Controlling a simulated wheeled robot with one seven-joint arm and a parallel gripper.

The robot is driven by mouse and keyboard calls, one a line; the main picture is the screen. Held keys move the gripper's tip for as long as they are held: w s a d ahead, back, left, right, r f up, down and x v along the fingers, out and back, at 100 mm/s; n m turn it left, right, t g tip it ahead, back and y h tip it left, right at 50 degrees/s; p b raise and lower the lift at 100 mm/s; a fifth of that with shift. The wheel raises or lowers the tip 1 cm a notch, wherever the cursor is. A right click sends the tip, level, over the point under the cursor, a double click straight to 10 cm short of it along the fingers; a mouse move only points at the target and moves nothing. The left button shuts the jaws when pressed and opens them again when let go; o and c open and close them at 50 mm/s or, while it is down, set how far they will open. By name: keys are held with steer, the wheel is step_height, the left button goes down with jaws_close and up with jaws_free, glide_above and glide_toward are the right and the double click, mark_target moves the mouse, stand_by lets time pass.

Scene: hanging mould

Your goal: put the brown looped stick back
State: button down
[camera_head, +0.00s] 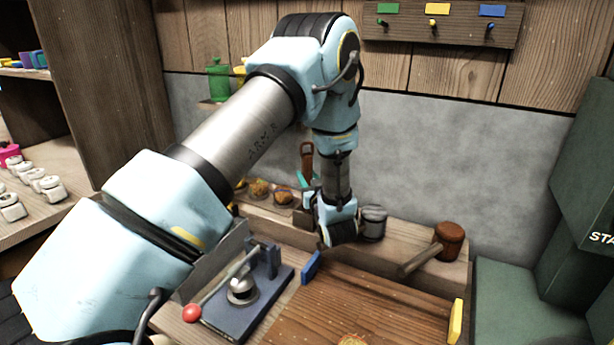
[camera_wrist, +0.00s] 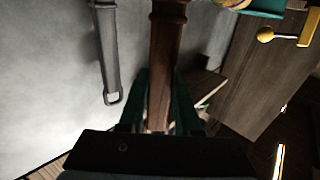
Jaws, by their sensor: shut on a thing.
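The brown looped stick (camera_head: 306,155) stands roughly upright in the head view, its looped end at the top. In the wrist view the stick (camera_wrist: 164,60) runs down the middle between my two dark green fingers. My gripper (camera_wrist: 163,110) is shut on it. In the head view my gripper is mostly hidden behind my own wrist, with a bit of teal finger showing beside the stick.
Below are a wooden board (camera_head: 360,310), a blue lever press (camera_head: 240,290) with a red knob, a mallet (camera_head: 448,240) and a grey metal cup (camera_head: 373,222). Green cabinets (camera_head: 510,300) stand at right. A grey looped bar (camera_wrist: 110,50) shows in the wrist view.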

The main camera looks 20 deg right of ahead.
steer(key=shift+f+b, duration=0.2)
steer(key=shift+b, duration=0.1)
steer(key=c, duration=0.6)
jaws_free()
steer(key=shift+r, duration=0.1)
steer(key=shift+r, duration=0.1)
